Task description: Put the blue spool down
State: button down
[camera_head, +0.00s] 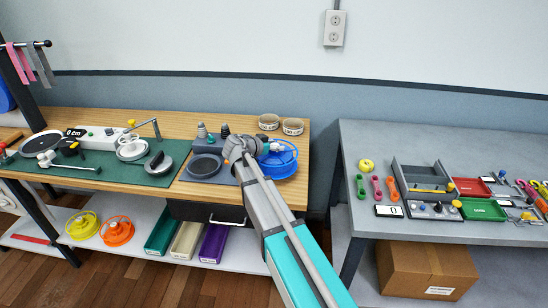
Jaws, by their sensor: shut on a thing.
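The blue spool (284,168) is at the right end of the wooden bench (225,127), right of the end of my arm. My gripper (271,148) is at the spool's upper middle and shut on it; the fingertips are small and partly hidden. I cannot tell whether the spool touches the bench top or hangs just above it. A round dark plate on a grey base (205,166) lies just left of my arm.
Two round tins (292,127) stand behind the spool. A green mat (150,176) with devices covers the bench's left part. Yellow (83,224) and orange (117,231) spools sit on the lower shelf. A gap separates the bench from the grey table (440,143).

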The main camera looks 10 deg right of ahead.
aim_at(271, 154)
dwell(0.3)
jog(key=shift+w+d+f+b, duration=0.15)
jog(key=shift+d+f+b, duration=0.35)
jog(key=shift+f+b, duration=0.2)
jog(key=shift+a+f+b, duration=0.1)
jog(key=shift+f+b, duration=1.2)
jog(key=shift+f, duration=0.1)
jog(key=shift+c, duration=0.4)
grip_release()
jog(key=shift+s+a+r+p, duration=0.3)
jog(key=shift+a+r, duration=0.1)
jog(key=p+v, duration=0.4)
jog(key=v, duration=0.7)
